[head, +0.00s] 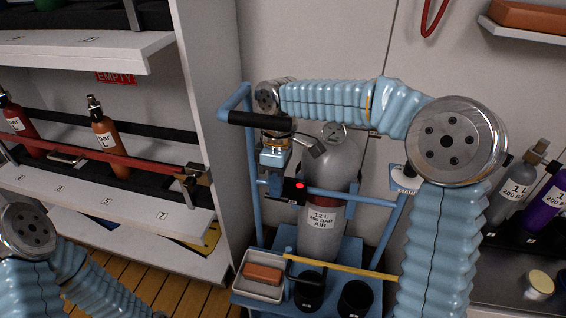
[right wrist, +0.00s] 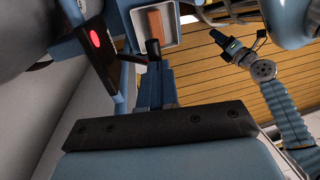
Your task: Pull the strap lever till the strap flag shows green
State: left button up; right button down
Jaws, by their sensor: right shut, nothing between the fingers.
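The strap flag (head: 299,185) is a small light on a dark box at the cart's frame, and it shows red. It is also red in the right wrist view (right wrist: 94,38). The strap lever cannot be told apart for sure; a dark bar (right wrist: 38,66) sticks out beside the flag box. The grey cylinder (head: 326,240) stands upright behind the flag. My right gripper (head: 274,178) points down just left of the flag box. Its fingers (right wrist: 153,50) are shut and empty, apart from the box. My left gripper (right wrist: 238,50) shows small in the right wrist view; its jaws are unclear.
The blue cart has a handle with a black grip (head: 260,122). A white tray (head: 258,290) with an orange block sits low on it, beside a yellow bar (head: 345,264) and black cups. A shelf (head: 110,205) stands left; small cylinders (head: 508,190) stand right.

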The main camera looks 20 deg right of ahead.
notch_tip(320, 180, up, 14)
jog(key=w+d+p, duration=0.1)
jog(key=w, duration=0.1)
jog(key=shift+f+p, duration=0.2)
jog(key=shift+p, duration=0.1)
jog(key=shift+d, duration=0.1)
